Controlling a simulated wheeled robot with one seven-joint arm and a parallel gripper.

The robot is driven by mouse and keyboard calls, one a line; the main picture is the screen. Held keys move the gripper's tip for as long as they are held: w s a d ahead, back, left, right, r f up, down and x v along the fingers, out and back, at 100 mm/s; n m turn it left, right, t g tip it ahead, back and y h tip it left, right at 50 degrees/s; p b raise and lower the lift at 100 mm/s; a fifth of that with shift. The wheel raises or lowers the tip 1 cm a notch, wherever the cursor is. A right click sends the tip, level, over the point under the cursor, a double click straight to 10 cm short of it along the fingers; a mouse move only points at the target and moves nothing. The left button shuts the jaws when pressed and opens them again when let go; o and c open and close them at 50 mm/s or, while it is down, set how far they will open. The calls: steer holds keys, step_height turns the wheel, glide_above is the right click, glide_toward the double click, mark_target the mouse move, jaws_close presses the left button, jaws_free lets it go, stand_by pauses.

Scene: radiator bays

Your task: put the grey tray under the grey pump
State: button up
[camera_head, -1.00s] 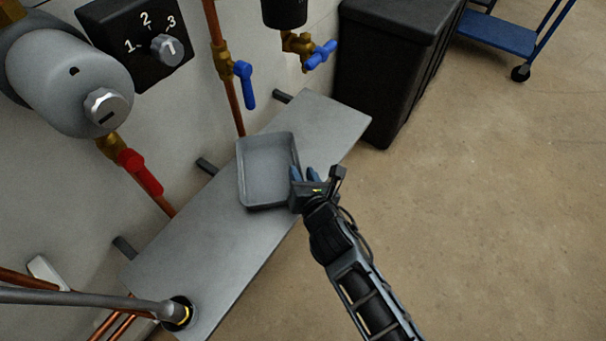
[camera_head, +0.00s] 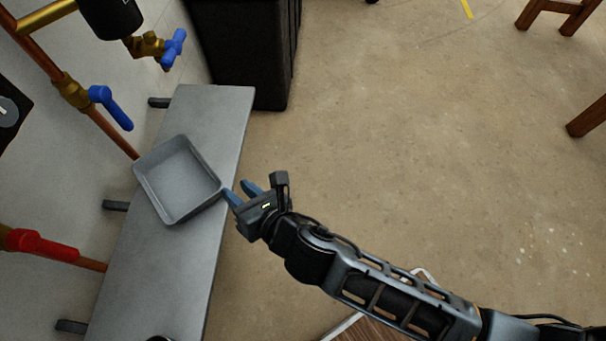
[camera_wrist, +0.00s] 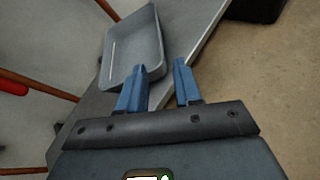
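The grey tray (camera_head: 180,178) is an empty, shallow rectangular tray lying on the grey shelf along the wall. It also shows in the wrist view (camera_wrist: 131,50), just beyond my fingers. My gripper (camera_head: 241,190) is at the tray's right corner, over the shelf's outer edge. Its two blue fingers are apart, with a gap between them in the wrist view (camera_wrist: 162,88). I see nothing held between them, and whether a finger touches the tray rim is unclear. The grey pump is not in view now.
The grey shelf (camera_head: 165,260) has bare surface before and behind the tray. Pipes with a blue-handled valve (camera_head: 110,107) and a red-handled valve (camera_head: 40,244) run along the wall. A black bin (camera_head: 248,50) stands beyond the shelf. Open floor (camera_head: 420,150) lies to the right.

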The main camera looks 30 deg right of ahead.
steer(key=s+d+r+m, duration=0.2)
steer(key=s+d+m, duration=0.4)
steer(key=s+m, duration=0.25)
steer(key=s+d+r+m, duration=0.2)
steer(key=s+d+m, duration=0.4)
steer(key=s+m, duration=0.25)
steer(key=s+d+r+m+t+h, duration=0.1)
steer(key=s+d+r+m+h, duration=0.2)
steer(key=s+r+m, duration=1)
steer(key=d+m, duration=0.1)
steer(key=m, duration=0.3)
steer(key=shift+s+d+r+m+t, duration=0.15)
steer(key=shift+r+m+t, duration=0.15)
steer(key=shift+f, duration=0.1)
